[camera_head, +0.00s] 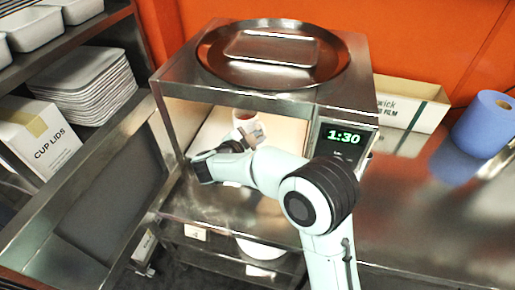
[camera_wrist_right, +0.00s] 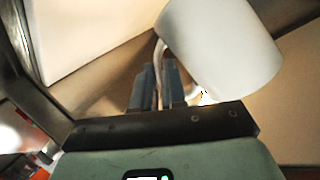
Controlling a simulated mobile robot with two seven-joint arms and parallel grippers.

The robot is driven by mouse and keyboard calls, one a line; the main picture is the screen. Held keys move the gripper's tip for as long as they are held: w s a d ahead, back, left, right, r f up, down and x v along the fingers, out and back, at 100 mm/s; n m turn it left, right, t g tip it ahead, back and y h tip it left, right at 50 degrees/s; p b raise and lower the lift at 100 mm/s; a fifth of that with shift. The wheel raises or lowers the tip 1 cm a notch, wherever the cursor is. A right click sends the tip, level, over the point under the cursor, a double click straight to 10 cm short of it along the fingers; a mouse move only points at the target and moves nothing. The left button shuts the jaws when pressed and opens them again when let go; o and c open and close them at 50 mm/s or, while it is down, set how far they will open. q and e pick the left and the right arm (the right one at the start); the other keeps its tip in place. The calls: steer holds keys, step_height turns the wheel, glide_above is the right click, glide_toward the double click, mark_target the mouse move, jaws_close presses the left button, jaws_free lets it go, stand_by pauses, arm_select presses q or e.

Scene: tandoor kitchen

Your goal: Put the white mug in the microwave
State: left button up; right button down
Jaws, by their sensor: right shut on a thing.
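The white mug (camera_head: 244,121) is inside the open cavity of the steel microwave (camera_head: 175,80), towards its back. In the right wrist view the mug (camera_wrist_right: 225,45) is large and looks tilted at upper right. My right gripper (camera_wrist_right: 157,88) is shut on the mug's thin handle (camera_wrist_right: 159,52), with the mug's body beside the fingers. In the head view my right arm reaches into the cavity from the front and hides part of its floor. The microwave door (camera_head: 110,185) hangs open at the left. Whether the mug touches the cavity floor cannot be told. My left gripper is not in view.
A round steel tray (camera_head: 215,60) with a smaller tray (camera_head: 272,48) lies on the microwave. A blue paper roll (camera_head: 483,123) and an open carton (camera_head: 425,108) stand at right. Left shelves hold stacked white trays (camera_head: 85,78) and a cup lids box (camera_head: 38,140).

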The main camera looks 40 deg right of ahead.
step_height(320, 180, down, 5)
steer(key=shift+r+b, duration=0.1)
steer(key=shift+b, duration=0.2)
steer(key=shift+w+d, duration=0.1)
steer(key=shift+d, duration=0.05)
steer(key=shift+f, duration=0.25)
steer(key=c, duration=1.2)
jaws_free()
steer(key=shift+r, duration=0.15)
steer(key=v, duration=1.2)
